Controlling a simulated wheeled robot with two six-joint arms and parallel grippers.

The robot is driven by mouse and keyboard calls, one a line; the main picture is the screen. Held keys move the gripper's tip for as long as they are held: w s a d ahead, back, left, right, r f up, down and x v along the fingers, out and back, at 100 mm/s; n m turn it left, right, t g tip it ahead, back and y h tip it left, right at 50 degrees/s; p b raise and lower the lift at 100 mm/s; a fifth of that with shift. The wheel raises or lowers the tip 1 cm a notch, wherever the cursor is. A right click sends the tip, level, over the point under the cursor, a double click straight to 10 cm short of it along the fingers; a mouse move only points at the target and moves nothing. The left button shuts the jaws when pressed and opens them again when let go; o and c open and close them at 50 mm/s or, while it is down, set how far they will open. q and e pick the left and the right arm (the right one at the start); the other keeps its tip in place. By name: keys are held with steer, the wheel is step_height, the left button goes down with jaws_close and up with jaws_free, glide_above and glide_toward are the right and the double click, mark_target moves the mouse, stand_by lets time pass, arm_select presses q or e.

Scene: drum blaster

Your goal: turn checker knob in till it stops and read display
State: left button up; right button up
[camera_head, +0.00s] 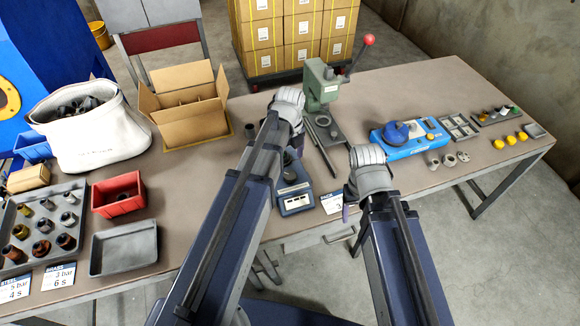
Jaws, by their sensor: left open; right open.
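A small blue device (293,201), which looks like the checker, sits near the table's front edge between my arms. It has pale display windows on its front, too small to read, and a dark round part on top; my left arm partly hides it. I cannot tell which part is its knob. My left gripper (294,154) is open just behind the device, pointing down, its fingers mostly hidden by its own wrist. My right gripper (348,204) is open at the front edge, right of the device and beside a white numbered card (331,203).
A green press (322,86) with a red-balled lever stands behind. A larger blue device (409,139) with a round blue top is at right, near several small parts. At left are a white sack (95,138), a cardboard box (190,118), a red bin (118,196) and grey trays (124,248).

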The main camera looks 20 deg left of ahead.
mark_target(290, 175)
arm_select(q)
steer(key=n, duration=2.2)
steer(key=shift+n, duration=0.4)
steer(key=n, duration=0.9)
steer(key=shift+n, duration=0.3)
steer(key=shift+f, duration=0.1)
step_height(290, 175, down, 8)
steer(key=b, duration=0.8)
